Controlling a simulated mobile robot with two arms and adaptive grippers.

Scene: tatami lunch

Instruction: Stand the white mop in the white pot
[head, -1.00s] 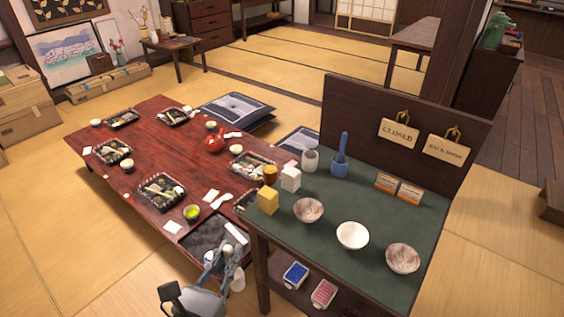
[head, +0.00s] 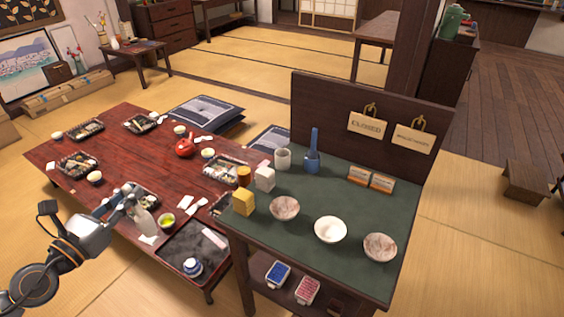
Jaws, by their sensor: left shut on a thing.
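My left gripper (head: 128,196) is over the near left part of the red low table, shut on a pale, long thing that hangs below its fingers. This looks like the white mop (head: 145,221), though the gripper hides its upper part. The white pot (head: 283,159) is a pale round pot upright on the green-topped stand, well to the right of the gripper. Next to it stands a blue pot (head: 312,165) with a blue mop (head: 314,140) upright in it. My right gripper is not in view.
The green-topped stand (head: 330,190) also holds a white block (head: 265,179), a yellow block (head: 243,202) and several bowls near its front. A dark sign board (head: 322,105) rises behind the pots. Lunch trays and cups crowd the red table (head: 115,125).

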